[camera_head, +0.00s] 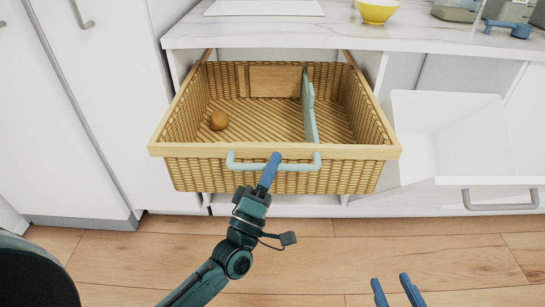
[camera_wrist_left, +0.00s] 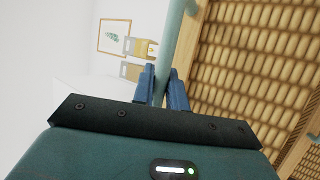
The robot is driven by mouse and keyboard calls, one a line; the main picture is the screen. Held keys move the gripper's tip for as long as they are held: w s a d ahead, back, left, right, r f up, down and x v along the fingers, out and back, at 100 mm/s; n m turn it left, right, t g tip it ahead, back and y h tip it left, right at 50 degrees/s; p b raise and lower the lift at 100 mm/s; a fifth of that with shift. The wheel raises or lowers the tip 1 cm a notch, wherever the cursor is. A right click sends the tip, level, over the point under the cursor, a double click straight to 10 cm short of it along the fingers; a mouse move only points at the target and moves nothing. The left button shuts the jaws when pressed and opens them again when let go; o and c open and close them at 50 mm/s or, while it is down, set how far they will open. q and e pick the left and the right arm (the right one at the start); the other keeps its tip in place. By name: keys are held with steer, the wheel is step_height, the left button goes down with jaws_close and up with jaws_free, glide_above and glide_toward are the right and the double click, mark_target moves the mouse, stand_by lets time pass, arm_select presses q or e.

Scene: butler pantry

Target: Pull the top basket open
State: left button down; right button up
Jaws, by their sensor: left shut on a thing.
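The top basket (camera_head: 215,151) is a wicker drawer with a wooden rim, and it stands pulled out from the cabinet below the counter. A pale green bar handle (camera_head: 300,166) runs across its front. My left gripper (camera_head: 272,163) is shut on this handle near its middle. In the left wrist view the blue fingers (camera_wrist_left: 160,85) close around the handle bar (camera_wrist_left: 172,45), with the basket's weave (camera_wrist_left: 235,65) to the right. My right gripper (camera_head: 397,290) is open and empty above the floor at the lower right.
A white drawer (camera_head: 450,125) stands open at right. The counter (camera_head: 280,33) bears a yellow bowl (camera_head: 377,11). The wooden floor (camera_head: 345,240) in front is clear.

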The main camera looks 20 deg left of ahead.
arm_select(q)
steer(key=shift+s+d, duration=0.1)
steer(key=shift+s, duration=0.3)
arm_select(e)
steer(key=shift+s+d+r, duration=0.1)
steer(key=shift+s, duration=0.05)
arm_select(q)
steer(key=c, duration=1.4)
jaws_free()
arm_select(e)
steer(key=shift+s+f, duration=0.1)
steer(key=shift+f, duration=0.15)
arm_select(q)
steer(key=shift+f, duration=0.1)
